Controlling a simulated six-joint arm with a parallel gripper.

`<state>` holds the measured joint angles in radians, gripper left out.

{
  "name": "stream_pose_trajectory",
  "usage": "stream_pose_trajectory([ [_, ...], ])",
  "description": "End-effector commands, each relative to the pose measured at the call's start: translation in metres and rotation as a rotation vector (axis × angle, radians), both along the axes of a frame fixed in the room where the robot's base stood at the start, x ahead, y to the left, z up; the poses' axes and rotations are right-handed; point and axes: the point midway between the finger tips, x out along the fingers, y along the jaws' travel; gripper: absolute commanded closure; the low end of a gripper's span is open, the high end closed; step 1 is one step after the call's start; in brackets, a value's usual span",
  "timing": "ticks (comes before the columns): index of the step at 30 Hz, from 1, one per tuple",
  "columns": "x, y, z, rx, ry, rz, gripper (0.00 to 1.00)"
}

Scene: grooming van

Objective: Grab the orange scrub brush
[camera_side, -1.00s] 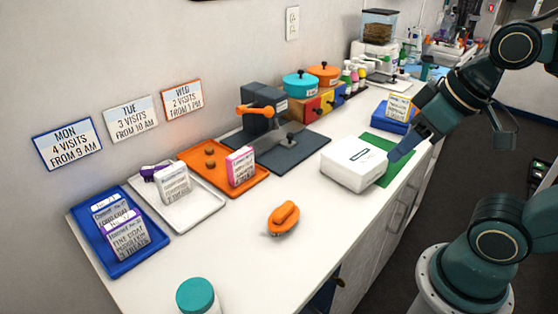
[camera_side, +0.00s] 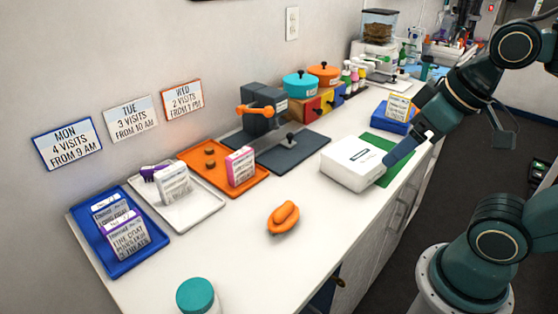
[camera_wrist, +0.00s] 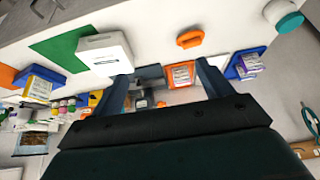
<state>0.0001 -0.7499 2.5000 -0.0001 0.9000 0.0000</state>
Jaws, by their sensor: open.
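The orange scrub brush (camera_side: 283,218) lies on the white counter, left of the white box and in front of the orange tray. It also shows near the top of the wrist view (camera_wrist: 190,39), with bare counter around it. My gripper (camera_side: 408,150) is over the right part of the counter, by the white box and green mat, well to the right of the brush. In the wrist view the two blue fingers of my gripper (camera_wrist: 163,75) are spread wide with nothing held between them.
The white box (camera_side: 352,162) stands by the green mat (camera_side: 404,182). The orange tray (camera_side: 247,182), white tray (camera_side: 205,211) and blue tray (camera_side: 127,265) line the wall side. A teal-lidded jar (camera_side: 197,297) stands at the front. Counter around the brush is clear.

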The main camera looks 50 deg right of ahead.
Motion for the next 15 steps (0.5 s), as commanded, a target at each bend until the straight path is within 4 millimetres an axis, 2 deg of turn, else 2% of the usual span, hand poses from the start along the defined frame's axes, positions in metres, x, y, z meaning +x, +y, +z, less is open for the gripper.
stream_pose_trajectory([
  [8, 0.001, 0.0, 0.0, -0.002, 0.002, 0.007, 0.21],
  [15, 0.014, 0.005, 0.001, -0.034, 0.037, 0.111, 0.21],
])
